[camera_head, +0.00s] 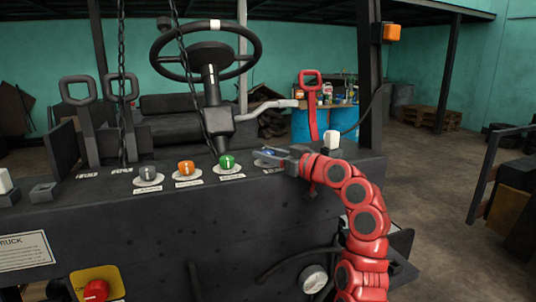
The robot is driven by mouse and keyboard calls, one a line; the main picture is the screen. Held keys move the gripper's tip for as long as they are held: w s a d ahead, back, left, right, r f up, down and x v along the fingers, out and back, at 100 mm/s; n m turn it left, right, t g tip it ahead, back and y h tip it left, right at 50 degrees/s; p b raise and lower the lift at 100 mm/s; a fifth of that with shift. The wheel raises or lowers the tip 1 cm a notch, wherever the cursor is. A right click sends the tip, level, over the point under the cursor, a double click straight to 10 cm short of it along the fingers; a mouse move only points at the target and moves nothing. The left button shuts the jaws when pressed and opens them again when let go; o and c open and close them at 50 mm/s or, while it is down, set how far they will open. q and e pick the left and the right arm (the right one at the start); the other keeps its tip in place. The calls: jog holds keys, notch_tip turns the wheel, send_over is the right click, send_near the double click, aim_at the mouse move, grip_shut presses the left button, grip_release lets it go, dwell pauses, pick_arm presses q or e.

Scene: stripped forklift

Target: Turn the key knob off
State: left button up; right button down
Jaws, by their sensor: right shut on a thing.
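The key knob (268,152) shows as a small blue part on the dark control panel, just right of the green button. It is mostly hidden by my right gripper (264,154). That gripper reaches in from the right with its grey jaws low over the panel, shut on the knob. The knob's exact angle cannot be told. My left gripper is not in view.
Grey (148,173), orange (186,167) and green (227,161) buttons sit in a row left of my gripper. A white knob (331,140) and a red lever handle (310,84) stand to the right. The steering wheel (206,50) is behind, with hanging chains (121,60).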

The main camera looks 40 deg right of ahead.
jog(key=shift+c, duration=1.8)
grip_release()
jog(key=shift+w, duration=0.1)
jog(key=b+v, duration=0.2)
jog(key=v, duration=1.5)
jog(key=shift+s+b, duration=0.25)
jog(key=shift+b, duration=0.1)
jog(key=shift+f, duration=0.1)
